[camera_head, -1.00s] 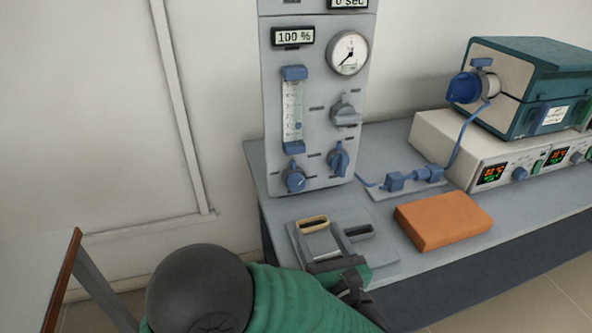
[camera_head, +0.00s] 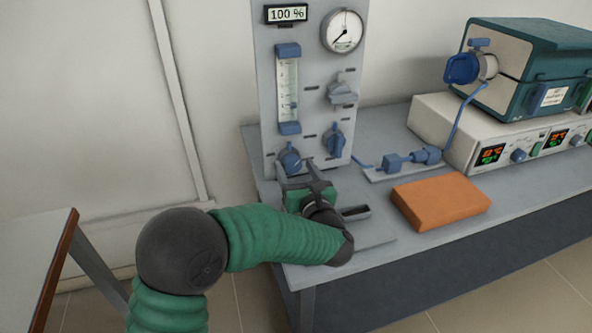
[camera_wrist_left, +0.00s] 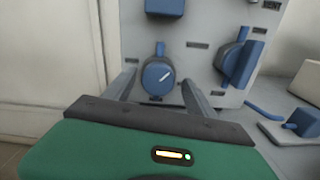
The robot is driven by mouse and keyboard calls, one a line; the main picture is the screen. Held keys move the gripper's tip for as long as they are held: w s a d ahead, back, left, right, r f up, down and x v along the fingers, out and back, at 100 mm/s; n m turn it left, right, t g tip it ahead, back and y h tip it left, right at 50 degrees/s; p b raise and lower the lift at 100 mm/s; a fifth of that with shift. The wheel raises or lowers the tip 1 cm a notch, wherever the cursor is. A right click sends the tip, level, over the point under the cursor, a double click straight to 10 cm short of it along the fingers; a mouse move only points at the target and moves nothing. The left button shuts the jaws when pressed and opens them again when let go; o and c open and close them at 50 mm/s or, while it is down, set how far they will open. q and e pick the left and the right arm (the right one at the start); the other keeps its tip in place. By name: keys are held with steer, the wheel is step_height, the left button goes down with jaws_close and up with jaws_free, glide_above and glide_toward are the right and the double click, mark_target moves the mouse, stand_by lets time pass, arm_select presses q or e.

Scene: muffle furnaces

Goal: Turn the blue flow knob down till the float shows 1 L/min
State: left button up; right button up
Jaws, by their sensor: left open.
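The blue flow knob (camera_head: 290,160) is the lower left one on the grey panel, below the flowmeter tube (camera_head: 287,92). My left gripper (camera_head: 296,168) is open in front of the knob. In the wrist view its fingers stand on either side of the knob; whether they touch it is unclear. My right gripper is out of view.
A second blue knob (camera_head: 334,140) sits close to the right, with a grey knob (camera_head: 342,93) above it. A round gauge (camera_head: 343,32) and a 100 % display (camera_head: 286,13) are higher up. An orange block (camera_head: 441,202) lies on the bench to the right.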

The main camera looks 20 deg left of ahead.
arm_select(q)
steer(key=shift+c, duration=0.4)
steer(key=shift+a, duration=0.2)
steer(key=c, duration=1.3)
steer(key=shift+f+m+b, duration=0.2)
steer(key=shift+m+b, duration=0.35)
steer(key=shift+m, duration=0.15)
steer(key=shift+r+m, duration=0.1)
steer(key=shift+m, duration=0.3)
steer(key=o, duration=1.4)
steer(key=shift+d, duration=0.1)
